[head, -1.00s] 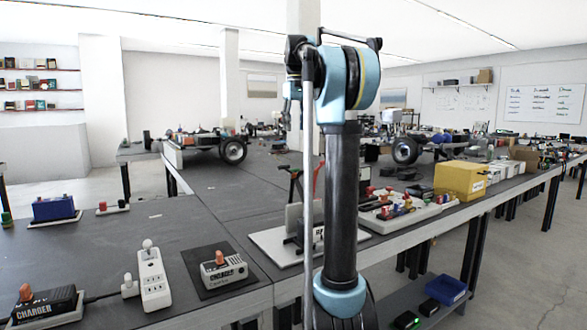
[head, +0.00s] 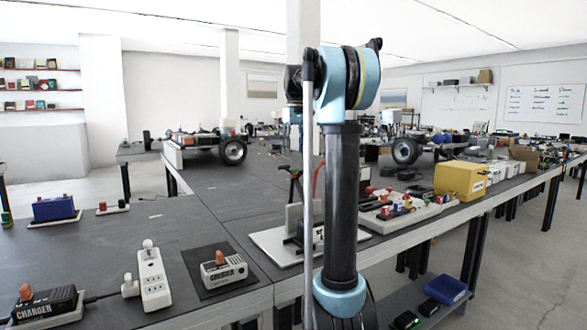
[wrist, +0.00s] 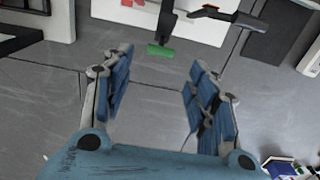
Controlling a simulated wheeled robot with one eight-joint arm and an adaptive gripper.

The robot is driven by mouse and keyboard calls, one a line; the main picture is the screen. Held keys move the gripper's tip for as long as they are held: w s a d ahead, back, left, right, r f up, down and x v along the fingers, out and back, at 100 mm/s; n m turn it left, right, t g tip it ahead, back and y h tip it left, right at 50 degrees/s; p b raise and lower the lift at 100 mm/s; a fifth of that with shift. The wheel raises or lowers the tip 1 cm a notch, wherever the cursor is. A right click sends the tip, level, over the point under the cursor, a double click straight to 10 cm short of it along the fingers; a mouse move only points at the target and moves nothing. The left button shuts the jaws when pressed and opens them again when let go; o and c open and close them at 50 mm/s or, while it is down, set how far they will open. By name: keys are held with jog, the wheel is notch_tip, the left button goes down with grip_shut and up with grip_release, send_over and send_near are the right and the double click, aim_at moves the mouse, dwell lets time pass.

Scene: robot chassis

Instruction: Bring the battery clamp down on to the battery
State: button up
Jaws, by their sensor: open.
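A white base plate (head: 268,242) on the near bench carries a pale upright block (head: 294,216), a black lever (head: 295,183) and a red-handled part (head: 316,182). This looks like the battery clamp fixture, but my arm covers its right side, and I cannot make out the battery for certain. In the wrist view a black lever with a green tip (wrist: 160,50) stands ahead, beyond the fingertips. A second black handle (wrist: 232,16) lies to its right. My gripper (wrist: 158,85) is open and empty, its blue pads apart, touching nothing. The head view hides it behind my arm.
A charger (head: 45,303), a power strip (head: 153,280) and a grey boxed unit (head: 224,270) sit on the left bench. A tray of coloured parts (head: 400,210) and a yellow box (head: 460,180) stand to the right. Bare bench lies behind the fixture.

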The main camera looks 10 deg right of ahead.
jog(key=shift+f, duration=3.55)
grip_shut()
jog(key=shift+s+a, duration=0.1)
